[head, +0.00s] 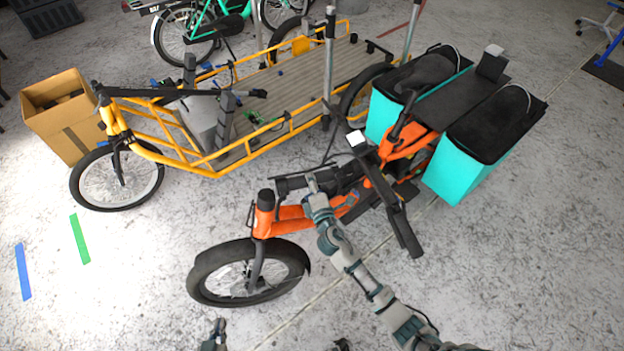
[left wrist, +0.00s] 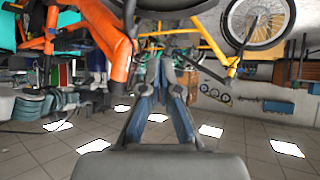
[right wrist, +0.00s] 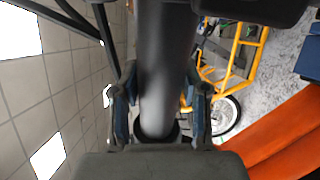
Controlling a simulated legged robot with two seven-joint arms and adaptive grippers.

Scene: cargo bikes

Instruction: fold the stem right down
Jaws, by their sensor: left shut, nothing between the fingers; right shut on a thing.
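The orange bike (head: 285,219) stands in front of me with its front wheel at the lower left. Its black stem (head: 292,183) lies over to the right, near level above the orange frame, with the black handlebar (head: 396,205) at its right end. I cannot tell whether it is fully down. My right gripper (head: 314,190) is shut on the stem. In the right wrist view the dark tube (right wrist: 166,70) runs between the fingers (right wrist: 160,115). My left gripper (head: 219,328) is shut and empty, low in the head view, below the front wheel. Its fingers (left wrist: 158,115) show in the left wrist view.
A yellow cargo bike (head: 165,155) stands just behind, with a cardboard box (head: 60,110) at left. Turquoise panniers (head: 465,170) hang at the orange bike's rear. The floor at lower left is clear apart from green (head: 79,239) and blue (head: 23,272) tape.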

